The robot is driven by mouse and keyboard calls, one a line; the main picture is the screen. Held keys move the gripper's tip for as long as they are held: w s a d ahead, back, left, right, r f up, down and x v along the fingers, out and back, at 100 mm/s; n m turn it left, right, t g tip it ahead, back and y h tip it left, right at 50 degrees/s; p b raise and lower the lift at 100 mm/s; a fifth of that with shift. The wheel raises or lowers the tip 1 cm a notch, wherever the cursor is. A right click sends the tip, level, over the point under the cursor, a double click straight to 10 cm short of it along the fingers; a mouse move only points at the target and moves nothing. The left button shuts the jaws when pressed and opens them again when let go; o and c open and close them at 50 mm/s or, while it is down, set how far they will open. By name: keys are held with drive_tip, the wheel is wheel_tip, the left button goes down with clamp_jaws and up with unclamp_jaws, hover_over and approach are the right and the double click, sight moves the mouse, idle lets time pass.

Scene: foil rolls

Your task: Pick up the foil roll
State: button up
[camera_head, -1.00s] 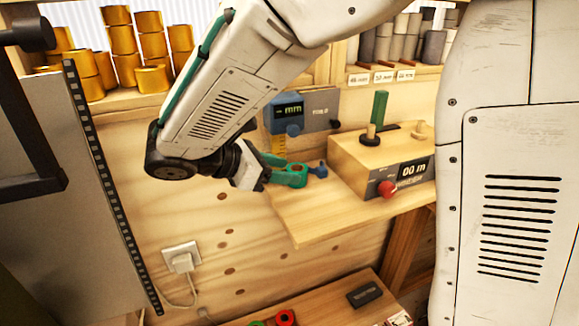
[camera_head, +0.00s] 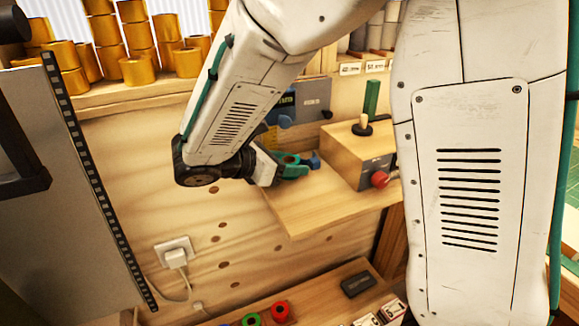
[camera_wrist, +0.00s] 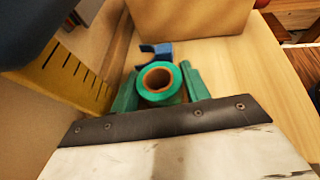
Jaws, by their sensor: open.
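A green foil roll (camera_wrist: 173,92) with a brown core stands on the wooden bench, seen from above in the wrist view. My gripper (camera_wrist: 158,76) is open, with one green finger on each side of the roll. Whether the fingers touch it I cannot tell. In the head view my gripper (camera_head: 289,170) is at the left part of the bench, and the roll's round top (camera_head: 289,160) shows there, partly merged with the green fingers.
A blue forked piece (camera_wrist: 155,54) stands just beyond the roll. A yellow ruler (camera_wrist: 65,75) is at the left. A wooden box (camera_head: 350,150) with a red button (camera_head: 379,179) stands on the bench (camera_head: 310,215). Gold rolls (camera_head: 138,69) fill a shelf (camera_head: 110,98).

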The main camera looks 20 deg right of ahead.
drive_tip(key=c, duration=0.7)
drive_tip(key=shift+c, duration=0.2)
